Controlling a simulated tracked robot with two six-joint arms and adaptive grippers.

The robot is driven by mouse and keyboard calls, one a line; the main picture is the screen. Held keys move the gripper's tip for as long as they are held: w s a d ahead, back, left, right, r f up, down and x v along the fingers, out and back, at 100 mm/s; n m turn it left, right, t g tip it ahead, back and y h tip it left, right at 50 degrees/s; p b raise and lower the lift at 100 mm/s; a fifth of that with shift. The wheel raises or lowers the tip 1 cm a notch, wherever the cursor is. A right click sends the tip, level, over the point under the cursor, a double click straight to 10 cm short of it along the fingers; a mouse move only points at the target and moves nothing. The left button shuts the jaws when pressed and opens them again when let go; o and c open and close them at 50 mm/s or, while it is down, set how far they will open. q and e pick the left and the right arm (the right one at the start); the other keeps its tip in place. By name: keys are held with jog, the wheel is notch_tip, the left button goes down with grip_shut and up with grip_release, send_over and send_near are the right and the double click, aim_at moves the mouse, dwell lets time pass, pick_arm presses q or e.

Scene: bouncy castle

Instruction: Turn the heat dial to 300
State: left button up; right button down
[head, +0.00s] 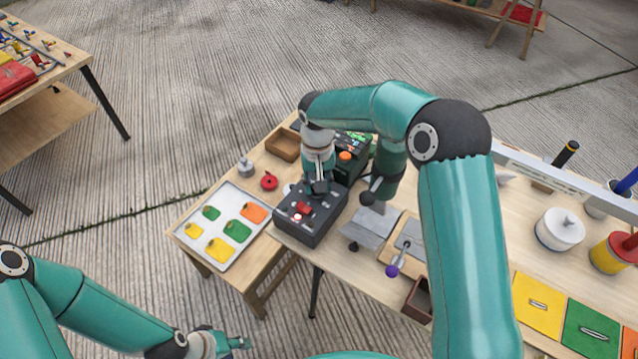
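A dark control box (312,230) stands on the wooden table, with a red part (305,207), a small glowing light (297,217) and small knobs on its top. I cannot read any numbers or make out which part is the heat dial. My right gripper (318,188) points down at the back part of this box's top and covers some of it. I cannot tell whether it touches the box or whether its fingers are shut. My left gripper (238,343) is low at the bottom of the view, away from the table, and appears empty; its finger opening is unclear.
A second dark box with an orange button (345,155) stands behind. A white tray (225,258) with yellow, green and orange pieces is left of the control box. A grey plate (370,228) and a purple-tipped tool (392,270) lie to the right. My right arm crosses above the table.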

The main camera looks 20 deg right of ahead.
jog(key=n, duration=0.6)
jog(key=shift+w+r, duration=0.1)
jog(key=shift+w, duration=0.05)
jog(key=n, duration=0.6)
jog(key=shift+n, duration=0.4)
jog(key=c, duration=1)
grip_release()
jog(key=shift+o, duration=1.1)
notch_tip(320, 180, up, 12)
